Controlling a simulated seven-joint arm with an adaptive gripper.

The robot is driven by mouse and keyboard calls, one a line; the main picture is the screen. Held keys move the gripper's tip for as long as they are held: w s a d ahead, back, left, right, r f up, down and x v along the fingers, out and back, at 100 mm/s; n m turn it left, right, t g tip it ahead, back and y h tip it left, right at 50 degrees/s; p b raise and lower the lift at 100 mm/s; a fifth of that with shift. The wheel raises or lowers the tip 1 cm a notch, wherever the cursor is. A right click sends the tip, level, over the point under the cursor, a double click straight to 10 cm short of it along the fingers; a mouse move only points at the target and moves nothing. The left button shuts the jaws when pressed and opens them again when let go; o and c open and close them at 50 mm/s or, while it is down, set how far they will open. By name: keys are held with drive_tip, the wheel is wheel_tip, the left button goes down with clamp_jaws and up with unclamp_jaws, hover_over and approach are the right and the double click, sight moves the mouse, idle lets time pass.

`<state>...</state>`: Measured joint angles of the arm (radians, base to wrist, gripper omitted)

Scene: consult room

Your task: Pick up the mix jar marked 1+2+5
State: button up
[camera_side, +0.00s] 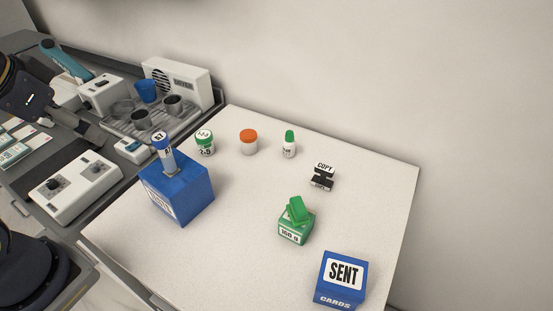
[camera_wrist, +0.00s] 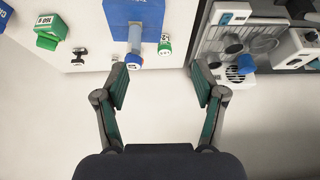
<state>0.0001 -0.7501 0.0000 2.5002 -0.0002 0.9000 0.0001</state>
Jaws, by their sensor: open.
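A small white jar with a green lid (camera_side: 205,143) stands upright on the white table's back left in the side view. Its label is only partly legible, with a 2 and a plus sign, so I cannot confirm 1+2+5. A green-and-white jar also shows in the wrist view (camera_wrist: 164,46), beyond the fingertips and near the middle. My gripper (camera_wrist: 160,73) is open and empty, its two fingers spread wide with bare space between them. In the side view, my arm is at the left, over the grey equipment bench and apart from the jar.
A blue block (camera_side: 178,193) holding a blue-capped tube (camera_side: 164,153) stands close to the jar. An orange-lidded jar (camera_side: 249,141), a green-capped bottle (camera_side: 289,143), a COPY stamp (camera_side: 322,177), a green box (camera_side: 296,228) and a blue SENT box (camera_side: 341,281) are rightward. Bare table lies between them.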

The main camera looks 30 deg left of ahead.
drive_tip(key=shift+o, duration=0.3)
drive_tip(key=w+r, duration=0.7)
drive_tip(key=g, duration=0.5)
hover_over(203, 134)
wheel_tip(203, 134, down, 10)
drive_tip(key=shift+g, duration=0.3)
drive_tip(key=f, duration=1.4)
drive_tip(key=shift+s+f, duration=0.15)
drive_tip(key=shift+s, duration=0.1)
wheel_tip(203, 134, down, 6)
drive_tip(key=shift+w+r, duration=0.1)
drive_tip(key=shift+w, duration=0.05)
drive_tip(key=c, duration=1.2)
drive_tip(key=shift+r, duration=0.1)
